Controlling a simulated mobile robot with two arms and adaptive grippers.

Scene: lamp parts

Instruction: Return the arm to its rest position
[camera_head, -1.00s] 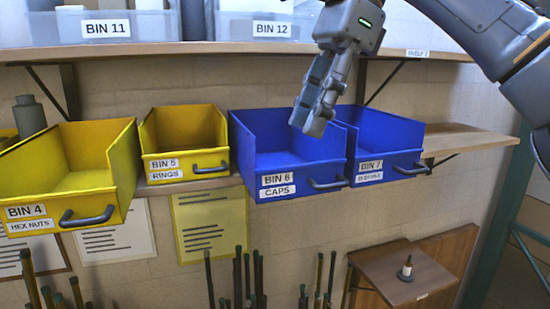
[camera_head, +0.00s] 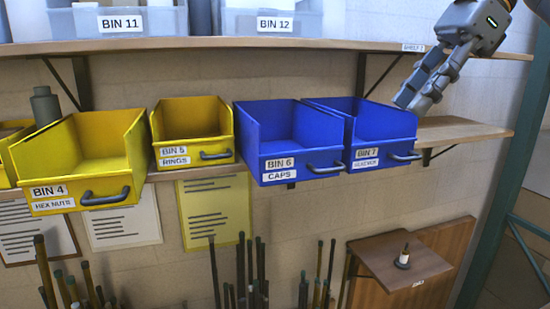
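My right gripper (camera_head: 414,97) is at the upper right of the head view. It hangs down and to the left from its wrist, just behind and beside the right edge of the blue bin 7 (camera_head: 384,124). Its fingers look close together, but whether they are shut cannot be told, and I see nothing held. Most of the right arm is out of view. My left gripper is not in view.
Blue bin 6 (camera_head: 283,128) and yellow bins 5 (camera_head: 193,126) and 4 (camera_head: 76,154) stand in a row. An upper shelf (camera_head: 230,44) runs above them. A small brown ledge (camera_head: 385,262) holds a small pointed object (camera_head: 404,257). Several rods (camera_head: 214,272) stand below.

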